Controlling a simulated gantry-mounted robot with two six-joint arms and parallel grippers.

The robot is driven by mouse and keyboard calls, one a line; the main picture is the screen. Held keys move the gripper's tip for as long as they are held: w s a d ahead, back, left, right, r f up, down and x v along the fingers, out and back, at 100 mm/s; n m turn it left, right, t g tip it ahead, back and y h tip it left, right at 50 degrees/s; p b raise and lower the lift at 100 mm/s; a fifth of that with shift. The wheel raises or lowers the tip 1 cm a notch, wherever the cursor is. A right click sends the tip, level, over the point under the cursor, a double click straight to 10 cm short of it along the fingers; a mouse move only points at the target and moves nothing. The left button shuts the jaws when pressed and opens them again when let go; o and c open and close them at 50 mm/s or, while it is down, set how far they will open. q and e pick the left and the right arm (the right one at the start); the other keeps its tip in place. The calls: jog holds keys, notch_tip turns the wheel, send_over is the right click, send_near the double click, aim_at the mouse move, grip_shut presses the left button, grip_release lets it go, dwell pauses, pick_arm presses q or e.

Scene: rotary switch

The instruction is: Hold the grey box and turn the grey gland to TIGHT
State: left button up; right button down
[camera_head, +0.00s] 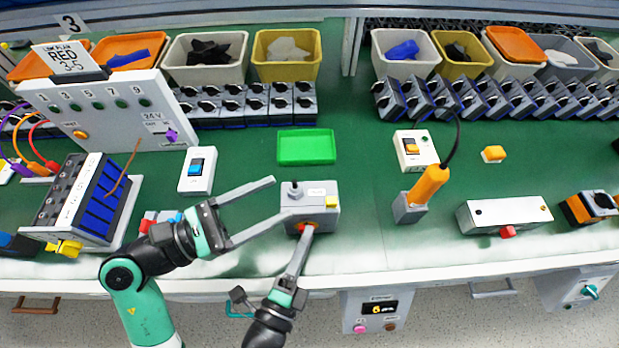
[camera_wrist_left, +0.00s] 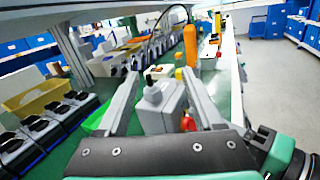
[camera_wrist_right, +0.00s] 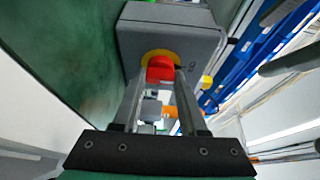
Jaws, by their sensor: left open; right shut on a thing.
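The grey box (camera_head: 325,215) stands near the table's front edge. Its top carries a small grey gland with a dark tip (camera_head: 295,190), seen larger in the left wrist view (camera_wrist_left: 153,94). Its front has a red knob in a yellow ring, clear in the right wrist view (camera_wrist_right: 160,68). My left gripper (camera_head: 282,198) is open at the box's left side, and its fingers show on either side of the box in the left wrist view. My right gripper (camera_head: 307,228) is shut on the red knob from the front. Any TIGHT marking is too small to read.
A green tray (camera_head: 307,147) lies behind the box. A white switch box (camera_head: 197,171) stands to the left. An orange-handled tool (camera_head: 428,184) rises from a holder to the right.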

aim_at(303, 186)
pick_arm(q)
jog(key=a+f+n+t+y, duration=0.1)
jog(key=a+f+n, duration=0.15)
jog(key=f, duration=0.25)
jog(key=x, duration=0.7)
jog(key=r+x, duration=0.1)
jog(key=x, duration=0.3)
jog(key=shift+w+d, duration=0.15)
jog(key=shift+w, duration=0.2)
jog(key=shift+f+m, duration=0.1)
jog(key=shift+m, duration=0.15)
grip_shut()
